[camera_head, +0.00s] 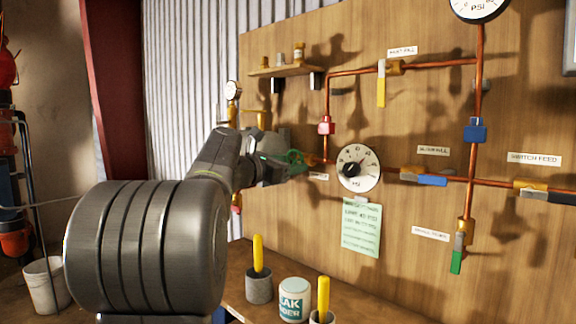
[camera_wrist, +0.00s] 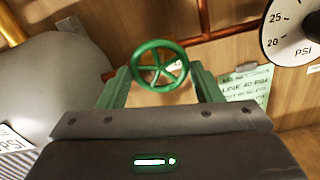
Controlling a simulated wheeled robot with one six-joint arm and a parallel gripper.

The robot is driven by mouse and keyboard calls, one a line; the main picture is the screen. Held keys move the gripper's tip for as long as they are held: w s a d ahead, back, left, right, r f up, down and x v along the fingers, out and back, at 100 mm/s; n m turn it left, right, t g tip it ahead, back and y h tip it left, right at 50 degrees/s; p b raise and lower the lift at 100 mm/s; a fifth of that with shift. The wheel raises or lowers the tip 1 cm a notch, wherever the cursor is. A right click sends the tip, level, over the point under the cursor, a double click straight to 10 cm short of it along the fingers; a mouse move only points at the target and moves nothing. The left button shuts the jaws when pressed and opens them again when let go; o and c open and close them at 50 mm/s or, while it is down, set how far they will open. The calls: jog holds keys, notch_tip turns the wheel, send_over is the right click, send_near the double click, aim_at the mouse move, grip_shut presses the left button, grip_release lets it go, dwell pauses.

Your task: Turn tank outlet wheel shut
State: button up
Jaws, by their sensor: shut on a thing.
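The outlet wheel is a small green spoked handwheel (camera_wrist: 160,66) in front of the wooden board, at the upper middle of the wrist view. It also shows in the head view (camera_head: 296,160), small and partly covered by my gripper. My gripper (camera_wrist: 161,82) has its two green fingers on either side of the wheel rim and is shut on it. In the head view my gripper (camera_head: 284,165) reaches the wheel from the left. The wheel's stem and the valve body behind it are mostly hidden.
A round PSI gauge (camera_head: 359,168) is close to the right of the wheel, above a green note (camera_head: 361,226). Copper pipes (camera_head: 345,72) run across the board. A large grey rounded body (camera_wrist: 55,80) is close on the left. Yellow-handled tools (camera_head: 258,255) stand on the bench below.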

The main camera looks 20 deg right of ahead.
jog(key=shift+f, duration=0.1)
jog(key=o, duration=1)
jog(key=shift+c, duration=0.2)
jog(key=shift+a, duration=0.1)
jog(key=v, duration=1.3)
jog(key=shift+s+a, duration=0.2)
jog(key=shift+a, duration=0.1)
jog(key=shift+d, duration=0.15)
jog(key=x, duration=1.3)
jog(key=shift+w+d, duration=0.25)
